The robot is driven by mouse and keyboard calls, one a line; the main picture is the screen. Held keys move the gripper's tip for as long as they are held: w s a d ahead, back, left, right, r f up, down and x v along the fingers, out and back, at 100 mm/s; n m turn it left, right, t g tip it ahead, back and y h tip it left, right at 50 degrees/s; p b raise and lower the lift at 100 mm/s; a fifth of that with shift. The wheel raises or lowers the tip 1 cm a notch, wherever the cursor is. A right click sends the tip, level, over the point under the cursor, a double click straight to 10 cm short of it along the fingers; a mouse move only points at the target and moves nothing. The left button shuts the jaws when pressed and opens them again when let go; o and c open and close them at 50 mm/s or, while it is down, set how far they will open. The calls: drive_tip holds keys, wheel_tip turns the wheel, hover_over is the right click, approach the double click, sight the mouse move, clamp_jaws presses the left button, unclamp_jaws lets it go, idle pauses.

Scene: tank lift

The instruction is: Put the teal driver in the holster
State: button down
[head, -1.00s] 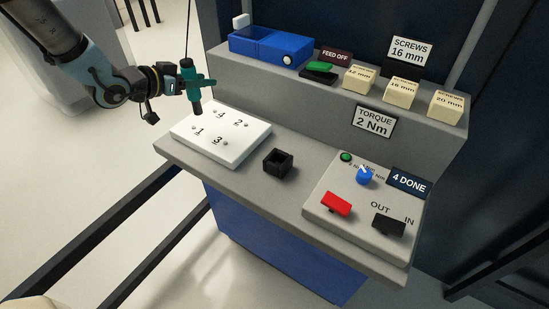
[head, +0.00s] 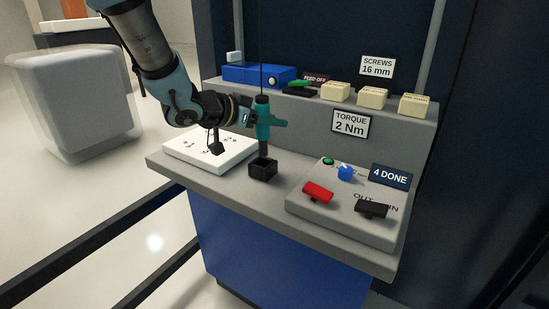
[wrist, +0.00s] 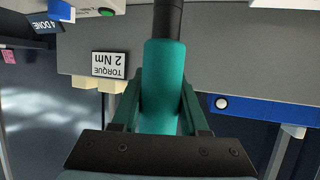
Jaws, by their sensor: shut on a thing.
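The teal driver (head: 262,108) is upright, its dark lower end pointing down at the holster. My gripper (head: 260,124) is shut around the driver's body. The wrist view shows the driver (wrist: 163,75) between the two fingers of my gripper (wrist: 160,95), with its dark end toward the top. The holster (head: 263,170) is a small black open-topped box on the bench, directly below the driver in the head view. The driver's tip meets the holster's opening in the picture; I cannot tell whether it is inside or just above. The wrist view does not show the holster.
A white plate (head: 220,158) with numbered screw spots lies to the left. A control panel (head: 330,220) with a red switch (head: 318,192) and a black switch (head: 371,209) is to the right. A shelf behind carries a blue box (head: 250,75) and cream screw boxes (head: 376,96).

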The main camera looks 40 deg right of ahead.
drive_tip(key=shift+f, duration=2.9)
drive_tip(key=shift+f, duration=0.1)
drive_tip(key=shift+c, duration=2.1)
unclamp_jaws()
drive_tip(key=shift+f, duration=0.1)
drive_tip(key=shift+r, duration=0.3)
drive_tip(key=v, duration=1.2)
drive_tip(key=shift+f, duration=0.1)
